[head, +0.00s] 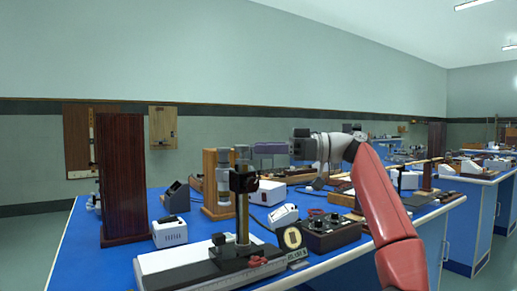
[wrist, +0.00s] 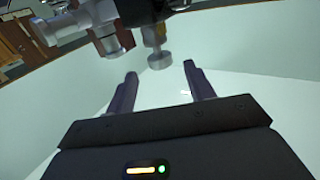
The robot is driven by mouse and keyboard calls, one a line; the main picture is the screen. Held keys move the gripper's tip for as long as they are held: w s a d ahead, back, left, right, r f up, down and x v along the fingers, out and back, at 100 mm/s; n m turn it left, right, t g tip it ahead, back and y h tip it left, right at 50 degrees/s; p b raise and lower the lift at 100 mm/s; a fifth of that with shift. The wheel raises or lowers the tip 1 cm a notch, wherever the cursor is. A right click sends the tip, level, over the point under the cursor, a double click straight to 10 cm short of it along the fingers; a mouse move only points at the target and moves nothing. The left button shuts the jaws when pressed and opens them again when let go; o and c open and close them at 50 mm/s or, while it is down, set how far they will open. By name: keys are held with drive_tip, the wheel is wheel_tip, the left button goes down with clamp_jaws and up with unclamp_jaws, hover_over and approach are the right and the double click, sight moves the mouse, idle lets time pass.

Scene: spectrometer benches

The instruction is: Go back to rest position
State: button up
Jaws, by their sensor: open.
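My gripper (head: 257,148) is raised above the blue bench in the head view, its dark purple fingers pointing left. In the wrist view my gripper (wrist: 160,75) has its two fingers spread apart, with nothing held between them. A metal instrument with grey cylinders (head: 223,170) stands on the bench just left of the fingertips in the head view. Metal cylinders (wrist: 105,42) and a round metal knob (wrist: 160,60) show beyond the fingers in the wrist view. I cannot tell the exact gap between fingertips and instrument.
The blue bench (head: 88,250) carries a tall dark wooden cabinet (head: 122,175), a white-based instrument (head: 205,262), a black control box (head: 330,232) and a white box (head: 267,193). More blue benches (head: 478,215) stand at the right. The air above the bench is mostly clear.

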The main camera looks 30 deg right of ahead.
idle(0.4)
drive_tip(key=s+a+m+h, duration=0.2)
drive_tip(key=s+a, duration=0.2)
drive_tip(key=s, duration=0.8)
drive_tip(key=s+a+f+m+h, duration=0.3)
drive_tip(key=s+a+f+h, duration=0.3)
drive_tip(key=a, duration=0.5)
drive_tip(key=s+a+f+m+g+h, duration=0.1)
drive_tip(key=s+a+f+m+h, duration=0.1)
drive_tip(key=f, duration=1.5)
drive_tip(key=s+a+f+m+g+h, duration=0.2)
drive_tip(key=s+a+f+m+h, duration=0.1)
drive_tip(key=f, duration=1.3)
drive_tip(key=shift+s+a+f+m+g+h, duration=0.2)
drive_tip(key=shift+f+m+g+h, duration=0.15)
drive_tip(key=shift+m+h, duration=0.7)
drive_tip(key=shift+o, duration=0.5)
